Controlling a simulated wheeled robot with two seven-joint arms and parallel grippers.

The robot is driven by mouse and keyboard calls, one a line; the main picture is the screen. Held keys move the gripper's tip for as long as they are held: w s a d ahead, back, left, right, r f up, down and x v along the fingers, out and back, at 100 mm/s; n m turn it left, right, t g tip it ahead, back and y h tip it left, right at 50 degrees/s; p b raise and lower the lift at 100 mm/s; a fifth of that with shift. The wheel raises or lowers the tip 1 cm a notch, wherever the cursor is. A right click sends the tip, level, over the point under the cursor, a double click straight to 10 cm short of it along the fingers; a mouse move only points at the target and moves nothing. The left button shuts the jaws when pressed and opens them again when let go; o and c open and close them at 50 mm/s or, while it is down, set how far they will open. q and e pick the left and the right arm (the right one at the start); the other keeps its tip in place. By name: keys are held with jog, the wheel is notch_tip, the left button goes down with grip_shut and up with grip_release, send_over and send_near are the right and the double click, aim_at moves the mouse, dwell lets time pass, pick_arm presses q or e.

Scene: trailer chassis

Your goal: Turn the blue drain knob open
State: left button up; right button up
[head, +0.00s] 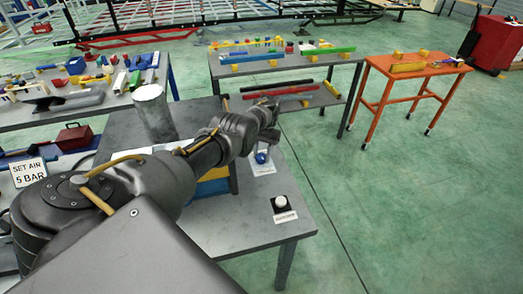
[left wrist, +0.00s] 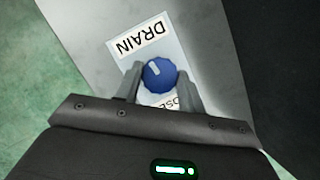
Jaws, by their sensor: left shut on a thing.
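The blue drain knob (left wrist: 158,75) sits between the two fingers of my left gripper (left wrist: 160,82) in the left wrist view. The gripper is shut on it. A pale mark on the knob points towards the upper left of that view. My right gripper is not in view.
A white button on a black base (head: 281,203) stands near the table's right corner. An orange table (head: 415,70) is at the right. The green floor between is clear.

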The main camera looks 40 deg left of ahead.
pick_arm(q)
jog(key=shift+m, duration=0.6)
jog(key=shift+y, duration=0.3)
jog(key=o, duration=1)
jog(key=shift+r, duration=0.1)
